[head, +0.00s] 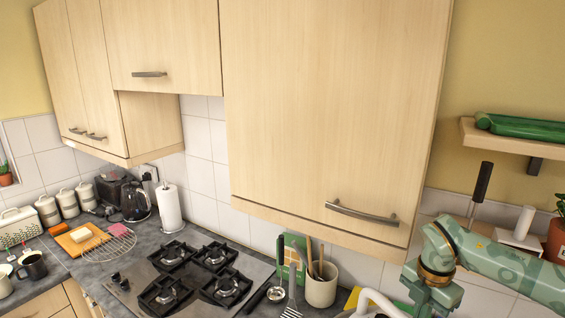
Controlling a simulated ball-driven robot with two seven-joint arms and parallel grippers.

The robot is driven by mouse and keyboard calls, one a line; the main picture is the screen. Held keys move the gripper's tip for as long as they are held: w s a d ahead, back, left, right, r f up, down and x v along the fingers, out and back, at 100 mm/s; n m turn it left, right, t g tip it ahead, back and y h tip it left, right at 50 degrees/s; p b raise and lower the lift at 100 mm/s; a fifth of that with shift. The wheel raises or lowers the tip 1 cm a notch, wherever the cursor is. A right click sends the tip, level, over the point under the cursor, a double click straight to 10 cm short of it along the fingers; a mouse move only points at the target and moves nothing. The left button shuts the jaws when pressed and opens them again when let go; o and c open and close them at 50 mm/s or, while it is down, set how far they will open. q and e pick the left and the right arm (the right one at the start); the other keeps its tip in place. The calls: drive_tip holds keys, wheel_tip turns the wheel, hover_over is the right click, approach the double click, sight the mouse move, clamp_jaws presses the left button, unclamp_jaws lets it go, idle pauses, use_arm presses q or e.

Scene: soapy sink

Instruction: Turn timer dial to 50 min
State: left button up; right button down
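I cannot make out a timer or its dial in the head view. Small dark knobs (121,281) sit at the left front of the gas hob (204,276), too small to read. One of my arms comes in from the right and bends down at the lower right. Its gripper is below the picture edge and hidden. My other arm and its gripper are not in view.
Wooden wall cabinets (330,110) hang over the counter. A utensil pot (320,286) and a green item (291,258) stand right of the hob. A kettle (134,202), paper roll (169,207) and wire rack (110,245) are left. A shelf (510,140) juts out upper right.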

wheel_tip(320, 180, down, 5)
drive_tip(key=b, duration=0.3)
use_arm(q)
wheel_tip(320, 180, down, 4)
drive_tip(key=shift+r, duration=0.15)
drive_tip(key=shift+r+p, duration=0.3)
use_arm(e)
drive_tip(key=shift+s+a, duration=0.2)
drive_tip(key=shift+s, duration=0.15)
use_arm(q)
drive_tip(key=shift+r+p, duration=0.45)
drive_tip(key=shift+p, duration=0.05)
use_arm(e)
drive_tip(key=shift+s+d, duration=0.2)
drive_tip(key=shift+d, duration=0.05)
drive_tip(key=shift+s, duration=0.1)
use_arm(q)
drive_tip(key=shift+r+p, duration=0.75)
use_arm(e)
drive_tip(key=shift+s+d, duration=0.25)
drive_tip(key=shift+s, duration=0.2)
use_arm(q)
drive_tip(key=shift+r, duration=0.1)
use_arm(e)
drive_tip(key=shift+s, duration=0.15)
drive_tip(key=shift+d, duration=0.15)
